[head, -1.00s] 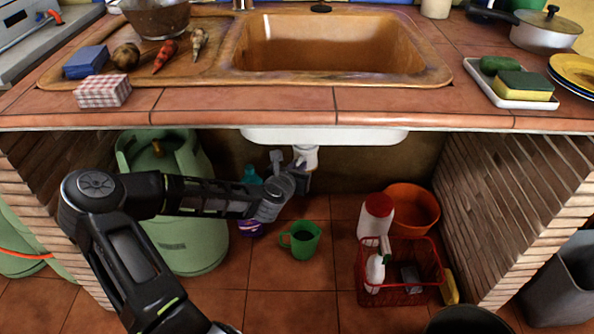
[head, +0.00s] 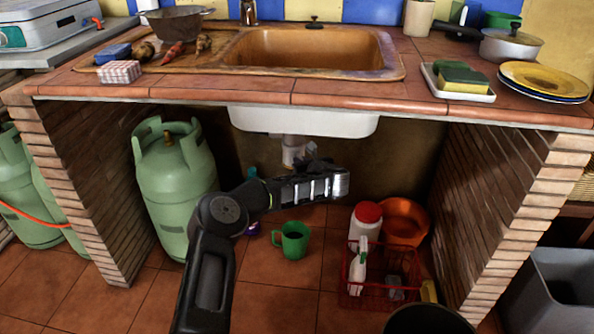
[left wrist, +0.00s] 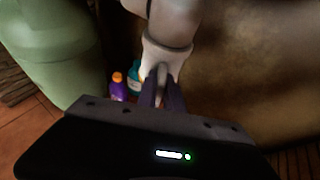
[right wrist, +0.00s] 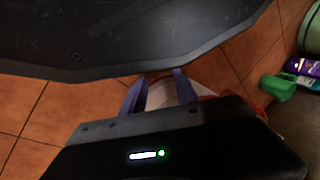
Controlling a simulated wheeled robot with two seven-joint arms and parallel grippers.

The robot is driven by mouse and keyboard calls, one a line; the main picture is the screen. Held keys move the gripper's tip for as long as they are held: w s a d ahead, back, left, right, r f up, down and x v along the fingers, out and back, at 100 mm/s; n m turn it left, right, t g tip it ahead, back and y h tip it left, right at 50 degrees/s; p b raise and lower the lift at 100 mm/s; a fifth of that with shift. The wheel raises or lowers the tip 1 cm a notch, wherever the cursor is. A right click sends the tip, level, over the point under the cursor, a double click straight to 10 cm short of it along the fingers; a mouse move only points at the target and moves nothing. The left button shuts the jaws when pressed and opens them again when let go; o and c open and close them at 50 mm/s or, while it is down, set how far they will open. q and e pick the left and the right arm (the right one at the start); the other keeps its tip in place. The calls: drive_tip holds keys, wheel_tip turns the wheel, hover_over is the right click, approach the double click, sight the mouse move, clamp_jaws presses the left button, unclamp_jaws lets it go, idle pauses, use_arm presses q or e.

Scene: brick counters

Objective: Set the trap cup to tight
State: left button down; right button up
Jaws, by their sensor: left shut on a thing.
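The white sink trap (head: 292,150) hangs under the basin in the shade of the counter. In the left wrist view its pale trap cup (left wrist: 160,50) is close ahead, with a lower part running down between the fingers. My left gripper (left wrist: 161,90) is shut on that lower part. In the head view the left gripper (head: 318,166) is beside the trap, and my forearm hides part of that area. The tight or loose position of the cup cannot be read. My right gripper (right wrist: 158,90) is open, with a white thing beyond its fingers, and is outside the head view.
A green gas cylinder (head: 172,185) stands left of the trap. A green mug (head: 291,241), a red-capped white container (head: 364,222), an orange tub (head: 405,220) and a red basket (head: 372,297) are on the floor. Brick walls (head: 500,200) bound the space.

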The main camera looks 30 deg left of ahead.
use_arm(q)
drive_tip(key=shift+w+d+n+g+y, duration=0.2)
drive_tip(key=shift+w+n+g+y, duration=0.1)
drive_tip(key=shift+n+g+y, duration=0.25)
use_arm(e)
drive_tip(key=shift+w+d+f, duration=0.3)
use_arm(q)
drive_tip(key=shift+r, duration=0.1)
drive_tip(key=c, duration=1.5)
unclamp_jaws()
drive_tip(key=shift+w, duration=0.1)
